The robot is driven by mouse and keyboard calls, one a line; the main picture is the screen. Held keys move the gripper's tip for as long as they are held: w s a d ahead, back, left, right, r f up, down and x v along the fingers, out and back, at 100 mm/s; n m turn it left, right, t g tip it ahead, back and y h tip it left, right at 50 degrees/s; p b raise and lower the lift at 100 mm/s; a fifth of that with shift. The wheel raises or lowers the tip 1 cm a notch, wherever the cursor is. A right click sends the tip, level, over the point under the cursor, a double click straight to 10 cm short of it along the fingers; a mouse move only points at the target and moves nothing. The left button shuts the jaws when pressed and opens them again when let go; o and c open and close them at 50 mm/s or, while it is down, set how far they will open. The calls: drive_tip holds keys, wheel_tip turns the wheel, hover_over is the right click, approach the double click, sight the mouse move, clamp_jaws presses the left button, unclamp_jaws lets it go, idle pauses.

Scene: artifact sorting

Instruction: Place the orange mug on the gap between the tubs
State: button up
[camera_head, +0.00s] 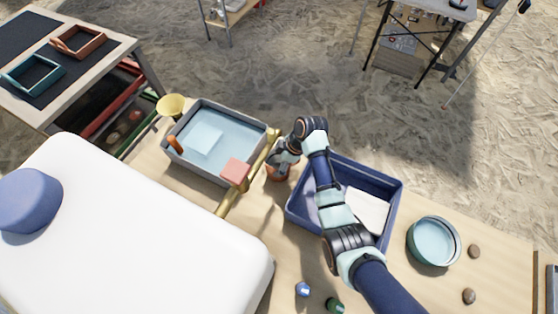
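The orange mug (277,177) is small in view, in the strip of table between the grey tub (222,110) and the dark blue tub (391,184). My gripper (280,167) is directly over the mug, pointing down, and covers much of it. Whether its fingers touch or close on the mug is too small and covered to tell. I cannot tell whether the mug rests on the table. The grey tub holds water and a pale sheet. The blue tub holds a white slab (368,211), and my arm crosses over it.
A brass-coloured bar (232,197) and pink block (235,171) lie at the grey tub's right side. A yellow cup (171,106) stands behind left. A round teal basin (433,241) and brown stones (469,296) are right. A large white block (130,235) fills the left front.

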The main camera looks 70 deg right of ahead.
drive_tip(key=shift+o, duration=0.6)
drive_tip(key=shift+r, duration=0.2)
drive_tip(key=p+v, duration=0.4)
drive_tip(key=v, duration=0.8)
